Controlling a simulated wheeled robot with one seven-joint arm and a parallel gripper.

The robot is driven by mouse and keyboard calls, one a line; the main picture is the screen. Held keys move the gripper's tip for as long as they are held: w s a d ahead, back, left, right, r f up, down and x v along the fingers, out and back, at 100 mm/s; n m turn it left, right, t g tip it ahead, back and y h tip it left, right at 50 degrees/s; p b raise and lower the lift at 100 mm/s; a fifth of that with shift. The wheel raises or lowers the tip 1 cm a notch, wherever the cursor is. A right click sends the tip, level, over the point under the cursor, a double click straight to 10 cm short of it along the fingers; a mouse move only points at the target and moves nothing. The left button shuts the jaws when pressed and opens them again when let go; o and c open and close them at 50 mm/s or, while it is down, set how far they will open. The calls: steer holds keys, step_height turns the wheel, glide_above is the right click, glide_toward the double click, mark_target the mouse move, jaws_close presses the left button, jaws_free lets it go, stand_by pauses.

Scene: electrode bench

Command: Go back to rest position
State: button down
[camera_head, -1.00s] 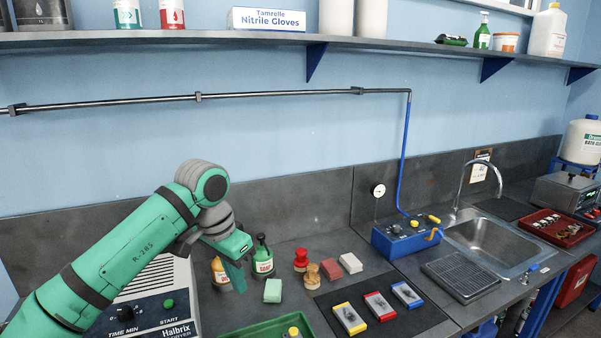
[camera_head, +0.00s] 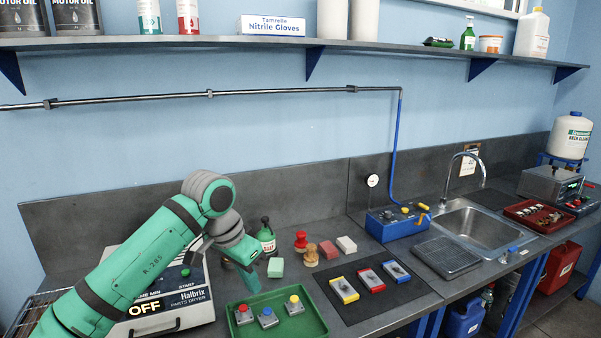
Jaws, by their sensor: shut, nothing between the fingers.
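My gripper (camera_head: 246,287) is at the end of my green arm in the head view, low on the left, its fingers pointing down. It is shut and holds nothing.
The tray holds several push-button blocks. Behind it stand a green bottle (camera_head: 266,238), a green block (camera_head: 275,267), red and wooden knobs (camera_head: 310,256) and red and pale blocks.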

steer(key=w+d+f+n+t+h, duration=0.1)
steer(key=d+f+n+t+h, duration=0.35)
steer(key=d, duration=0.95)
steer(key=w+d+f+n+t+h, duration=0.1)
steer(key=d+f+t+h, duration=0.45)
steer(key=d+f, duration=0.65)
steer(key=s+a+f+n+t+y, duration=0.25)
steer(key=s+f+n+y, duration=0.35)
steer(key=s, duration=0.6)
steer(key=s+a+f+n+t+y, duration=0.1)
steer(key=s+a+f+y, duration=0.3)
steer(key=s+f, duration=0.6)
steer(key=s+a+r+m, duration=0.1)
steer(key=s+a, duration=0.1)
steer(key=s, duration=0.6)
steer(key=s+a+r+m+y, duration=0.1)
steer(key=s+a+m, duration=0.1)
steer(key=s, duration=0.6)
steer(key=s+a+r+m+y, duration=0.1)
steer(key=s+a, duration=0.3)
steer(key=s, duration=0.4)
steer(key=shift+s+a+r+m, duration=0.25)
steer(key=shift+s+r+m, duration=0.1)
steer(key=shift+r, duration=0.05)
